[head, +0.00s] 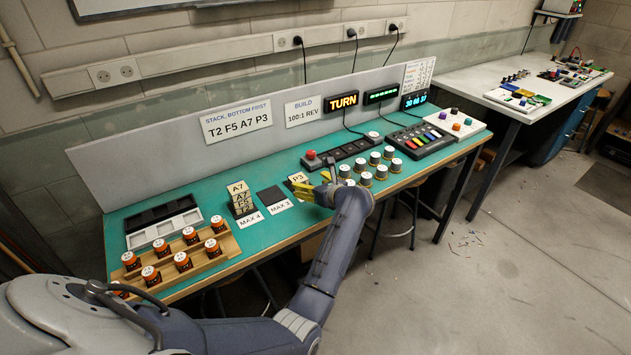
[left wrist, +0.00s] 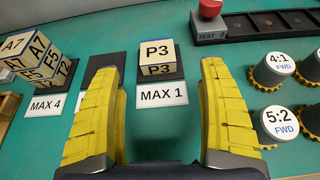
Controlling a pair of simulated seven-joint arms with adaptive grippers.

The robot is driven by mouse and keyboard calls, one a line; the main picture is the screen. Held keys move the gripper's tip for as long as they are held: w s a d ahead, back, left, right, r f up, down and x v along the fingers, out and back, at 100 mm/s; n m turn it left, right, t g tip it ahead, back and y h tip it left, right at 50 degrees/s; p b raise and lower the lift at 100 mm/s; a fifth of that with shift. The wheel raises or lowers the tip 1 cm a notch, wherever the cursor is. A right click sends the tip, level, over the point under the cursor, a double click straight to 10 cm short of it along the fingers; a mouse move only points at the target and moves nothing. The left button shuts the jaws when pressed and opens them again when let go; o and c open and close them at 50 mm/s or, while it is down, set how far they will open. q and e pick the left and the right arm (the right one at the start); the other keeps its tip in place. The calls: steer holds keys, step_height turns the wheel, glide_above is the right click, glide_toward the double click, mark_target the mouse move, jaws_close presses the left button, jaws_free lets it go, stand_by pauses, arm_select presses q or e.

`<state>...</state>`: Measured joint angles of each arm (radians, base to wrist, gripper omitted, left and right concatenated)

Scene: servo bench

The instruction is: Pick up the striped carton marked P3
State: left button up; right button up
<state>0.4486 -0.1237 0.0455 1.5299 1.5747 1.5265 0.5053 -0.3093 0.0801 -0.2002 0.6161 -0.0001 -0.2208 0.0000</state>
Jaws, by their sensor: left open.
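The carton marked P3 (left wrist: 157,52) is a small cream box with dark bands, sitting on a dark pad behind the MAX 1 label (left wrist: 163,95) in the left wrist view. In the head view the P3 carton (head: 297,178) shows just left of my gripper. My left gripper (left wrist: 160,108) is open and empty, its yellow fingers on either side of the MAX 1 label, with P3 beyond the fingertips between their lines. In the head view my left gripper (head: 318,192) is over the bench near the front. My right gripper is not in view.
Stacked cartons with A7 on top (left wrist: 33,52) stand left, by the MAX 4 label (left wrist: 45,105). An empty dark pad (head: 270,195) lies between stack and P3. Gear-edged knobs (left wrist: 278,68) stand close on the right. A red button (left wrist: 210,9) is behind.

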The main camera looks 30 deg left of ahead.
mark_target(299, 179)
arm_select(q)
steer(key=shift+w+a+f, duration=0.15)
steer(key=shift+a+f, duration=0.05)
steer(key=shift+a, duration=0.5)
steer(key=shift+w+a+f, duration=0.3)
steer(key=shift+a, duration=0.3)
steer(key=shift+x, duration=2.4)
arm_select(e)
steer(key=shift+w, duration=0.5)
arm_select(q)
steer(key=shift+c, duration=0.5)
steer(key=c, duration=1.2)
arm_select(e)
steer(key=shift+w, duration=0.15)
